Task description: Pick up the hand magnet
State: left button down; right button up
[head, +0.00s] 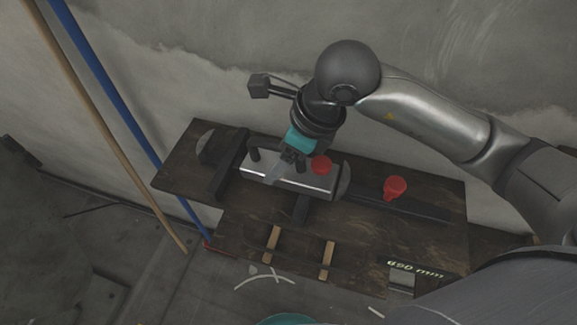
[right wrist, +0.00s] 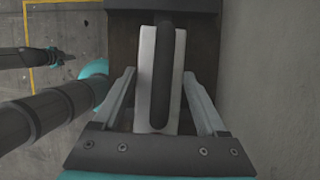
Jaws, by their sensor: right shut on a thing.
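The hand magnet (head: 307,181) is a pale metal bar with a dark bar-shaped handle. It lies at the back of the dark wooden board in the head view. In the right wrist view the hand magnet (right wrist: 145,95) stands between the two fingers, with its dark handle running along the middle. My right gripper (head: 285,170) reaches down from above and is shut on the hand magnet; its fingers (right wrist: 159,76) are on either side of it. The wrist hides part of the magnet in the head view.
Two red knobs, one by the magnet (head: 321,165) and one further right (head: 395,187), stand close by. Two light wooden strips (head: 272,244) lie on the board's front. A blue pole (head: 110,105) and a tan pole (head: 115,125) lean at the left. A wall stands behind.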

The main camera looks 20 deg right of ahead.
grip_shut()
jog(key=shift+w+r, duration=0.1)
jog(key=shift+r, duration=0.1)
